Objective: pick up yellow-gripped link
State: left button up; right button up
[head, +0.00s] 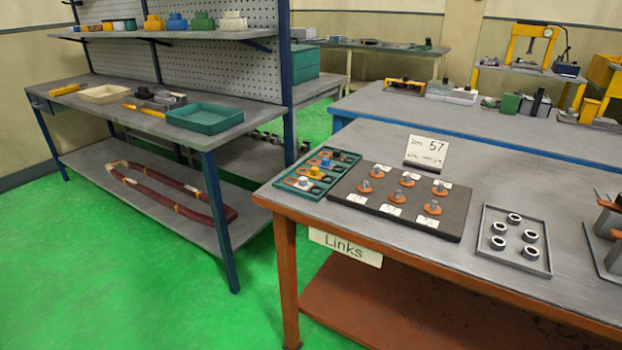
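A small green tray (350,155) lies on the left end of the grey-topped table with the "Links" sign. It holds several links, flat pieces with rings and coloured grips. The yellow-gripped link (315,172) lies in the front half of the tray, between a white-gripped link (304,182) nearer the front and a blue-gripped link (326,163) farther back. The links are small and close together, so their exact outlines are hard to tell. Neither of my grippers is in view.
A dark board (365,205) with several orange-based pegs and white labels sits right of the tray. A grey tray (545,265) holds several rings. A shelf bench (235,135) stands left, with green floor between.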

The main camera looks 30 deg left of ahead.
aim_at(314, 173)
jog(key=i+j, duration=0.3)
jog(key=j, duration=0.15)
jog(key=i+j, duration=0.3)
jog(key=j, duration=0.15)
